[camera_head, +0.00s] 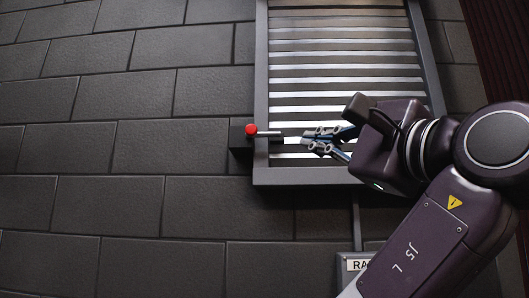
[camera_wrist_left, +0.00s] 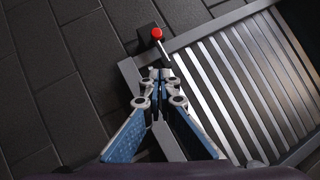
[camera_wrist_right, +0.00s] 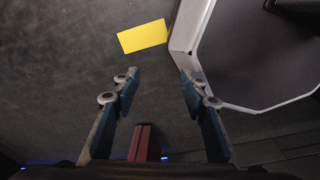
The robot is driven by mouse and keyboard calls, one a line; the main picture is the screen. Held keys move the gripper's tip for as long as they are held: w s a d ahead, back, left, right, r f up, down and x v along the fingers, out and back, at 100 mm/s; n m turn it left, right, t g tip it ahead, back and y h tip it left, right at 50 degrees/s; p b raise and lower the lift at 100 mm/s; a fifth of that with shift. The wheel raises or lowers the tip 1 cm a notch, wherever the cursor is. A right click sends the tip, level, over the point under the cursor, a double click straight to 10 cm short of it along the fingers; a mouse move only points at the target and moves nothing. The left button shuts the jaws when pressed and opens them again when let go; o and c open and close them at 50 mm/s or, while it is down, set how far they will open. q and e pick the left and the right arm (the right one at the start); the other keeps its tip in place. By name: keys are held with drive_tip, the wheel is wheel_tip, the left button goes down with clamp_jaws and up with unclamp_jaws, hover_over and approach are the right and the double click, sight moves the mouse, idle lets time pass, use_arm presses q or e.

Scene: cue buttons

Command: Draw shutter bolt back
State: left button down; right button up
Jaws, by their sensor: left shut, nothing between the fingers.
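The shutter bolt (camera_head: 267,133) is a short metal rod with a red ball knob (camera_head: 251,129) at its left end, beside a dark block (camera_head: 238,140) at the shutter frame's left edge. The rod lies across the frame. The slatted shutter (camera_head: 345,65) fills the frame. My left gripper (camera_head: 307,141) is shut and empty, just right of the rod's end and apart from it in the head view. In the left wrist view its fingertips (camera_wrist_left: 158,73) are together below the rod and the red knob (camera_wrist_left: 157,33). My right gripper (camera_wrist_right: 161,78) is open and empty in the right wrist view.
A dark brick wall (camera_head: 120,150) surrounds the shutter, with clear room left of the bolt. A partly hidden lettered plate (camera_head: 356,265) is below the frame. The right wrist view shows a yellow rectangle (camera_wrist_right: 142,36) and a red block (camera_wrist_right: 145,143) on dark floor.

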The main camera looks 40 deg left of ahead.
use_arm(q)
drive_tip(key=p, duration=0.5)
approach(266, 135)
drive_tip(key=w+a, duration=0.2)
drive_tip(key=a+p, duration=0.1)
drive_tip(key=s+a+r+p, duration=0.1)
drive_tip(key=a, duration=0.1)
drive_tip(key=shift+r, duration=0.2)
drive_tip(key=shift+s+a+r, duration=0.15)
drive_tip(key=shift+s+a, duration=0.15)
use_arm(e)
wheel_tip(266, 135, up, 7)
drive_tip(key=a, duration=0.2)
drive_tip(key=shift+w, duration=0.2)
use_arm(q)
drive_tip(key=shift+w, duration=0.15)
use_arm(e)
drive_tip(key=shift+a+f, duration=0.1)
drive_tip(key=shift+a, duration=0.1)
drive_tip(key=shift+f, duration=0.1)
